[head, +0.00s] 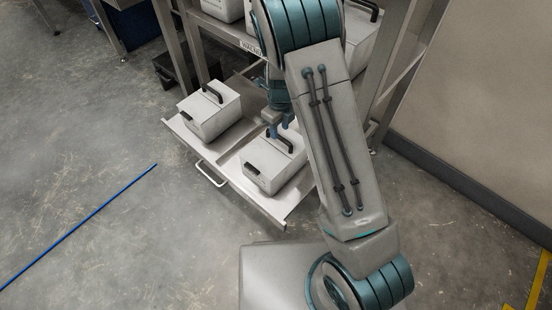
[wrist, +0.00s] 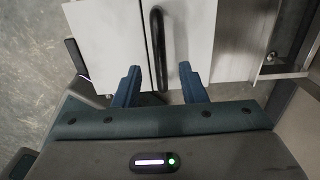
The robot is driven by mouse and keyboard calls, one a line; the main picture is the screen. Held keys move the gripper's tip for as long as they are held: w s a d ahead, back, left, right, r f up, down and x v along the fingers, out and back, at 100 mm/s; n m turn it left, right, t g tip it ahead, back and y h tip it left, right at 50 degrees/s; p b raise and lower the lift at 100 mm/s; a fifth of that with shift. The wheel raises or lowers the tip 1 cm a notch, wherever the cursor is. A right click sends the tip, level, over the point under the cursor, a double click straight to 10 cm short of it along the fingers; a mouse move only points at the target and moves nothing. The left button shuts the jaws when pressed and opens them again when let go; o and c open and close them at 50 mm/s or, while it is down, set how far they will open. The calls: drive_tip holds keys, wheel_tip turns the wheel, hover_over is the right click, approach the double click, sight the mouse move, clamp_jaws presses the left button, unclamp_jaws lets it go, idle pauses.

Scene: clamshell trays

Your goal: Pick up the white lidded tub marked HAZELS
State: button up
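Two white lidded tubs with black top handles stand on a pulled-out metal tray (head: 238,180) in the head view. One is the left tub (head: 205,120); the other is the right tub (head: 262,165), nearer to me. I cannot read HAZELS on either. My gripper (head: 282,131) is just above the right tub's handle. In the wrist view, my gripper (wrist: 159,69) is open, with one blue finger on each side of the black handle (wrist: 158,35) and visible gaps between them. My arm hides part of the right tub's surroundings.
A metal rack (head: 172,40) holds more white tubs above, with a small label (head: 250,47) on a shelf edge. A dark box (head: 172,70) sits behind the left tub. The tray has a front handle (head: 211,174). Floor on the left is clear except for a blue line (head: 85,225).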

sight(279, 136)
drive_tip(key=shift+w+f+b, duration=0.1)
drive_tip(key=shift+f+b, duration=0.7)
drive_tip(key=shift+f, duration=1.1)
drive_tip(key=shift+f, duration=0.25)
clamp_jaws()
idle(0.4)
